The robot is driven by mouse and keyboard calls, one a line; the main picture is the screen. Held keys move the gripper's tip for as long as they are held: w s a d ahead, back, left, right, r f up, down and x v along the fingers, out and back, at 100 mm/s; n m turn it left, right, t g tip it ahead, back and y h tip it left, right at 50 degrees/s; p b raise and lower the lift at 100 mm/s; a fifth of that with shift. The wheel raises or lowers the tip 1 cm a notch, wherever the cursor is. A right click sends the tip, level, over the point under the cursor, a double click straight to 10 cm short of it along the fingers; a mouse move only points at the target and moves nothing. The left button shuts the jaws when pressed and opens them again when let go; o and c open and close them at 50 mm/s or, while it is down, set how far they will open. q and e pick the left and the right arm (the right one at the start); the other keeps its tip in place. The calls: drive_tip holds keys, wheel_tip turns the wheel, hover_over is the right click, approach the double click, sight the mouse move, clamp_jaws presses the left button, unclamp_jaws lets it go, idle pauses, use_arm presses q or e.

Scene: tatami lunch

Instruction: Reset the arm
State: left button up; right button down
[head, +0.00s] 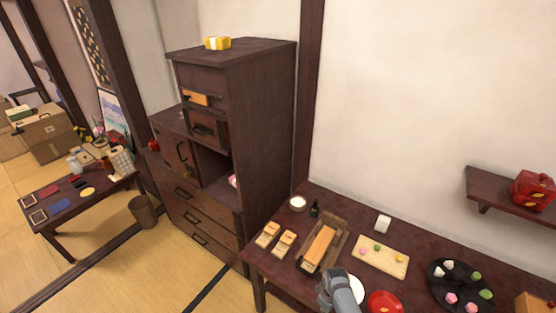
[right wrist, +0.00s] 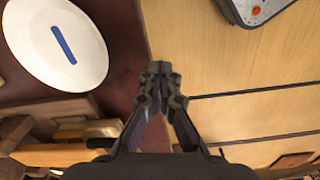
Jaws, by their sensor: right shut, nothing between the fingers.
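My right gripper (right wrist: 159,72) shows in the right wrist view, its two fingers closed together at the tips with nothing between them. It is over the edge of the dark table, with tatami floor on the right side of that view. In the head view a grey part of my arm (head: 338,290) rises at the bottom edge, in front of the dark table (head: 275,262). It partly covers a white plate (head: 357,287). My left gripper is not in view.
A white plate (right wrist: 22,45) with a blue strip (right wrist: 63,44) lies beside the gripper. Wooden sandal-like stands (head: 284,243), a long wooden tray (head: 333,258), a sweets board (head: 382,262), a red plate (head: 385,302) and a black plate (head: 455,285) crowd the table. A tall cabinet (head: 262,130) stands behind.

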drive_tip(key=s+d+f+m+b, duration=0.3)
drive_tip(key=s+f, duration=0.7)
drive_tip(key=f, duration=0.1)
drive_tip(key=s+d+f+m+b, duration=0.2)
drive_tip(key=s+d+f+b, duration=0.15)
drive_tip(key=s+f, duration=0.65)
use_arm(q)
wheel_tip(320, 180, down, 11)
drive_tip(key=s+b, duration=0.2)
drive_tip(key=b, duration=0.1)
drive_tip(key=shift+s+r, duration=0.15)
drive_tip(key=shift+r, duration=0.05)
use_arm(e)
drive_tip(key=s+d+f+m, duration=0.2)
drive_tip(key=s+f, duration=0.1)
drive_tip(key=s, duration=0.4)
drive_tip(key=s+d+f+m+t, duration=0.1)
drive_tip(key=s+f, duration=0.3)
drive_tip(key=s, duration=0.4)
drive_tip(key=shift+s+d+m+h, duration=0.3)
drive_tip(key=shift+d+m+h, duration=0.1)
drive_tip(key=shift+d, duration=0.45)
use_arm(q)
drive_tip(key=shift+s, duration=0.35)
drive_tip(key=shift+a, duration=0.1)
